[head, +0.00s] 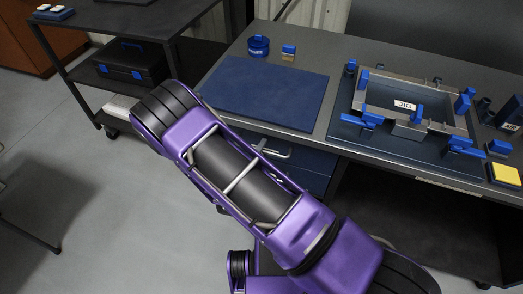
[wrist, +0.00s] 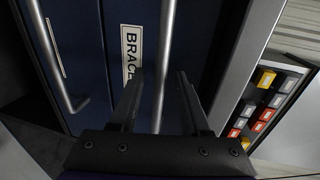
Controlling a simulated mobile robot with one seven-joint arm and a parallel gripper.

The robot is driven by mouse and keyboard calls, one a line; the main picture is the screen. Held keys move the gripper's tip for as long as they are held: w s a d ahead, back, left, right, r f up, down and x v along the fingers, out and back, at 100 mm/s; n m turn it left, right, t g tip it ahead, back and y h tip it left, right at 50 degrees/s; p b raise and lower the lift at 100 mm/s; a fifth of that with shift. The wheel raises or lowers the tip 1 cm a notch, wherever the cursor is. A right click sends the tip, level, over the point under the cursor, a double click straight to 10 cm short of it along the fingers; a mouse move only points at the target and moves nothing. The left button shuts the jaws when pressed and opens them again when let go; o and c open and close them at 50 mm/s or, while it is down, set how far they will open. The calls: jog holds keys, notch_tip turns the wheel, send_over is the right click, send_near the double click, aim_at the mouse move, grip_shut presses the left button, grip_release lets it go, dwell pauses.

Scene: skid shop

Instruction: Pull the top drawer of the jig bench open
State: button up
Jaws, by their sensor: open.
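The jig bench (head: 345,75) has a grey top, with blue drawer fronts (head: 312,172) under its left part. A silver bar handle (head: 273,151) shows just past my arm. The gripper is open, with a gap on both sides of the bar. A second drawer handle (wrist: 64,70) lies to the left. My arm hides the gripper and most drawer fronts in the head view.
A blue mat (head: 265,90) and a metal jig frame (head: 412,103) with blue clamps lie on the bench. A dark cart (head: 125,20) with a black case (head: 130,63) stands at left. Grey floor (head: 100,200) is open at lower left. Coloured blocks (wrist: 266,79) show at right in the wrist view.

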jog(key=shift+w, duration=0.1)
grip_shut()
dwell(1.4)
